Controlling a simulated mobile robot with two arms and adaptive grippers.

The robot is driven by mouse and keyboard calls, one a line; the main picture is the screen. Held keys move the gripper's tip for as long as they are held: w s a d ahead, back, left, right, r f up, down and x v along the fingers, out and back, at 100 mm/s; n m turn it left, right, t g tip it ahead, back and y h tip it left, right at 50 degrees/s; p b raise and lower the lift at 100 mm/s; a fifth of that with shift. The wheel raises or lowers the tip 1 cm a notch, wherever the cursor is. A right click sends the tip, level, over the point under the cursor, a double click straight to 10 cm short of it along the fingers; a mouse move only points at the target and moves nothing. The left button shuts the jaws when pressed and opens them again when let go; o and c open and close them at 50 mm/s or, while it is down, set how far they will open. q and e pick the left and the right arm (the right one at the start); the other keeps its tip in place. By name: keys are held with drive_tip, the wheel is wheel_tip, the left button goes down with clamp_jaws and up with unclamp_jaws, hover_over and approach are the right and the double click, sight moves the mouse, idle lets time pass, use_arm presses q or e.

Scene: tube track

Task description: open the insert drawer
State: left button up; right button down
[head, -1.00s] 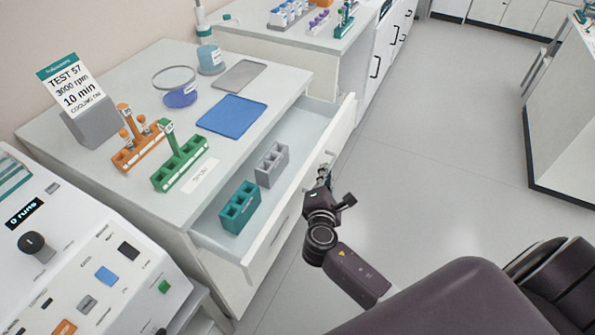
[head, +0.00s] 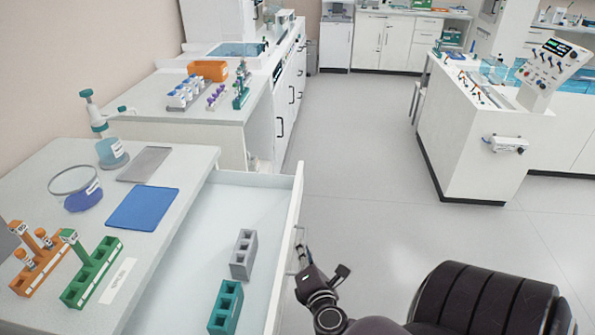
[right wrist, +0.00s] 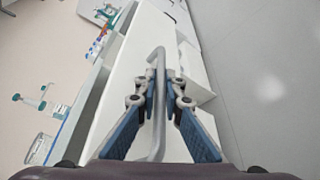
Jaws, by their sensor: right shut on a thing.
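The insert drawer (head: 210,222) stands pulled well out of the white bench on the left in the head view. A grey insert (head: 243,254) and a teal insert (head: 226,307) stand inside it. My right gripper (head: 301,257) is at the outer side of the drawer front (head: 286,250). In the right wrist view, my right gripper (right wrist: 160,95) has its blue-padded fingers on both sides of the grey bar handle (right wrist: 157,140), shut on it. My left gripper is not in view.
On the bench top are a blue mat (head: 143,207), a grey mat (head: 145,163), a green rack (head: 92,272), an orange rack (head: 40,262) and a round dish (head: 82,198). Open floor (head: 370,190) lies right of the drawer.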

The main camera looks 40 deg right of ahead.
drive_tip(key=c, duration=2.3)
unclamp_jaws()
drive_tip(key=shift+v, duration=6)
drive_tip(key=shift+d, duration=0.1)
drive_tip(key=s+a+f+m+g+y, duration=0.1)
drive_tip(key=s+f+g, duration=0.15)
drive_tip(key=f, duration=0.75)
drive_tip(key=s+a+f+m+g+y, duration=0.2)
drive_tip(key=s+f, duration=0.1)
drive_tip(key=f, duration=0.6)
drive_tip(key=s+a+f+m+g+y, duration=0.1)
drive_tip(key=s+f+g, duration=0.15)
drive_tip(key=f, duration=0.75)
drive_tip(key=s+a+f+m+g+y, duration=0.1)
drive_tip(key=s+a+f+m, duration=0.2)
drive_tip(key=s+f, duration=0.3)
drive_tip(key=s+a+f+m+g+y, duration=0.2)
drive_tip(key=s+a+f+m, duration=0.1)
drive_tip(key=s+f, duration=0.3)
drive_tip(key=s+a+f+m+g+y, duration=0.1)
drive_tip(key=s+a+f+m+g, duration=0.1)
drive_tip(key=s+f+m, duration=0.3)
drive_tip(key=shift+s+a+f, duration=0.3)
drive_tip(key=shift+s+a, duration=0.05)
drive_tip(key=shift+s, duration=0.2)
drive_tip(key=shift+s+a+f, duration=0.3)
drive_tip(key=shift+s, duration=0.25)
